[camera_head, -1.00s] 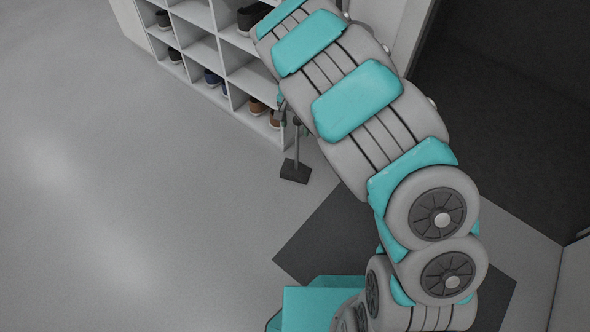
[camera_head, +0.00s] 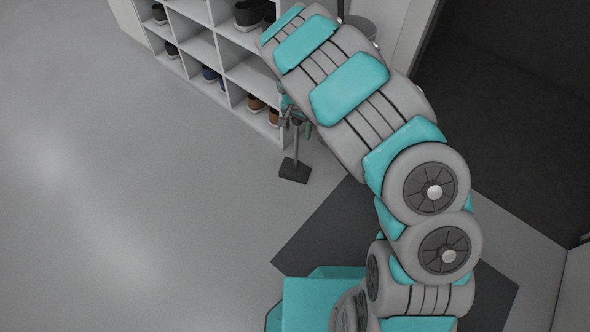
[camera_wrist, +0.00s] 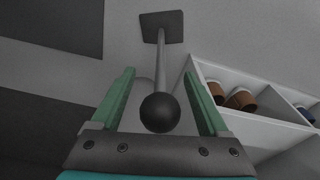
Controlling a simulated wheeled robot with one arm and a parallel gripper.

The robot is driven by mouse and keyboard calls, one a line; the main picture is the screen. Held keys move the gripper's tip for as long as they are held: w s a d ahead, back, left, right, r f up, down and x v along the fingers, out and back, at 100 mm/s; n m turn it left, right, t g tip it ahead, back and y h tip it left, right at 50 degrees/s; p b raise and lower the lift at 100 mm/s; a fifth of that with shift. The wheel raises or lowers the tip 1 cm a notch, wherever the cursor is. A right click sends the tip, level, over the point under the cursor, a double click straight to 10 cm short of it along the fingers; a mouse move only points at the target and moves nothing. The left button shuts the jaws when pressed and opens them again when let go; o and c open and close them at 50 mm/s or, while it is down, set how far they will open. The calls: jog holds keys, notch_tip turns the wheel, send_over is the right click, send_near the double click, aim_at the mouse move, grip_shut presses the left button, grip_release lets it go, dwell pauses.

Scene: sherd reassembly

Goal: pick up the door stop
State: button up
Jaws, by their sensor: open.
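The door stop has a dark square base (camera_head: 295,170) flat on the floor, a thin grey rod standing up from it and a black ball on top. In the wrist view its black ball (camera_wrist: 160,113) lies between the two green fingers of my gripper (camera_wrist: 160,74), with a gap on each side. The rod runs up the picture to the base. My gripper is open and holds nothing. In the head view my arm hides most of the gripper; only small parts show beside the rod.
A white shoe rack (camera_head: 206,47) with several shoes stands close behind the door stop. A dark mat (camera_head: 325,232) lies in front of it to the right. The grey floor on the left is clear.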

jog(key=shift+w+f, duration=0.1)
jog(key=shift+f, duration=0.35)
jog(key=shift+c, duration=0.3)
grip_shut()
dwell(0.8)
